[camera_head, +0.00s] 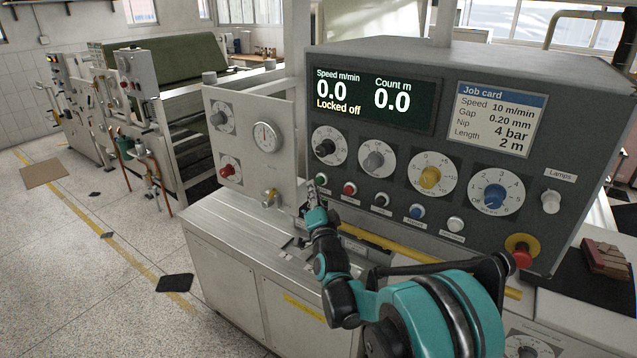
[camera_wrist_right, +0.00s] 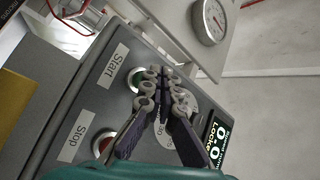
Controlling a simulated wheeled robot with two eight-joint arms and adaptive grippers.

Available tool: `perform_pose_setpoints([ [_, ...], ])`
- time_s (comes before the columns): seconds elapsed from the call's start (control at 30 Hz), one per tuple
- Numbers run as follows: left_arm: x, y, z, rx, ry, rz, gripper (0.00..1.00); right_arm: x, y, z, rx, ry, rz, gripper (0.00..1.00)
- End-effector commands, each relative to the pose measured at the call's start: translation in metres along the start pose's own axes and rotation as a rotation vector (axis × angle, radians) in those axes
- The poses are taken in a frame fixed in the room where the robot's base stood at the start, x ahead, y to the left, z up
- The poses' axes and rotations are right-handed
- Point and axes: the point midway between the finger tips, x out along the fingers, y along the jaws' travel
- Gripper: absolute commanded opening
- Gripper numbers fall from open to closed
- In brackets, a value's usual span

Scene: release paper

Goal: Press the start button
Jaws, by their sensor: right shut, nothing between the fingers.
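The green start button (camera_wrist_right: 135,80) shows beside its "Start" label (camera_wrist_right: 112,66) in the right wrist view. In the head view the green button (camera_head: 321,180) is at the lower left of the dark control panel. My right gripper (camera_head: 311,187) is shut and empty, with its tips close to the button. In the right wrist view the gripper's tips (camera_wrist_right: 160,76) overlap the button's right edge. I cannot tell whether they touch it. The display (camera_head: 375,96) reads speed 0.0, count 0.0 and "Locked off". My left gripper is out of view.
The red stop button (camera_wrist_right: 103,143) sits close to the start button. Several knobs, such as a black one (camera_head: 326,147), are above the button row. A red emergency knob (camera_head: 522,255) is at lower right. A gauge panel (camera_head: 243,185) stands to the left.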

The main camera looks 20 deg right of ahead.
Motion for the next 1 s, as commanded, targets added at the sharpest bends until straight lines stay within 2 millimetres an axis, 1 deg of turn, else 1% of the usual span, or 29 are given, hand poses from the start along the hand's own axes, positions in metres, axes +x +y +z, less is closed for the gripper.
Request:
perform_pose_setpoints([
  [0.2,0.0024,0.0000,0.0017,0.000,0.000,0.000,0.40,0.0047,0.0039,-0.0037,-0.001,0.001,0.001,0.00],
  [1.0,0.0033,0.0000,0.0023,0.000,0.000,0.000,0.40,0.0082,0.0061,-0.0061,0.000,0.000,0.000,0.00],
])
